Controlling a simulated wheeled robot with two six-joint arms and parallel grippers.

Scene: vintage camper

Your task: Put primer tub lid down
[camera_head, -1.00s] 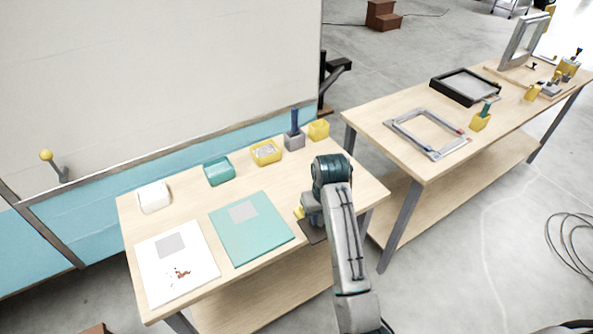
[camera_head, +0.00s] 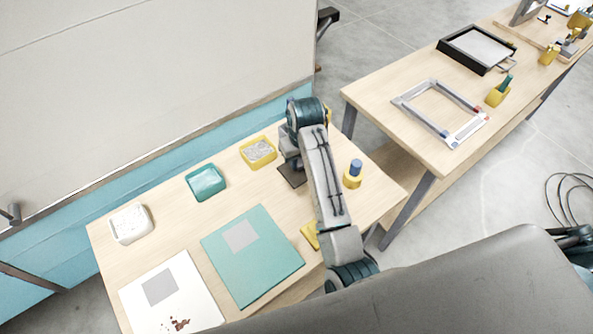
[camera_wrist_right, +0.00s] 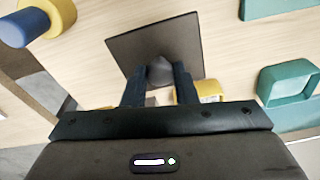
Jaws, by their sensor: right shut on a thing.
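My right gripper (camera_head: 289,153) is over the back right of the near table. It is shut on the grey knob (camera_wrist_right: 160,71) of a dark square plate, the primer tub lid (camera_head: 292,175). In the wrist view the lid (camera_wrist_right: 136,42) sits level beyond the fingertips. I cannot tell whether it is touching the table or just above it. A yellow tub (camera_head: 258,151) with grey contents stands left of the lid. It also shows partly behind the fingers in the wrist view (camera_wrist_right: 211,88). My left gripper is not in view.
A teal tub (camera_head: 206,182) and a white tub (camera_head: 129,223) stand further left. A teal board (camera_head: 262,266) and a white board (camera_head: 158,306) lie in front. A yellow holder with a blue top (camera_head: 353,180) stands right of my arm. A second table (camera_head: 390,132) is beyond.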

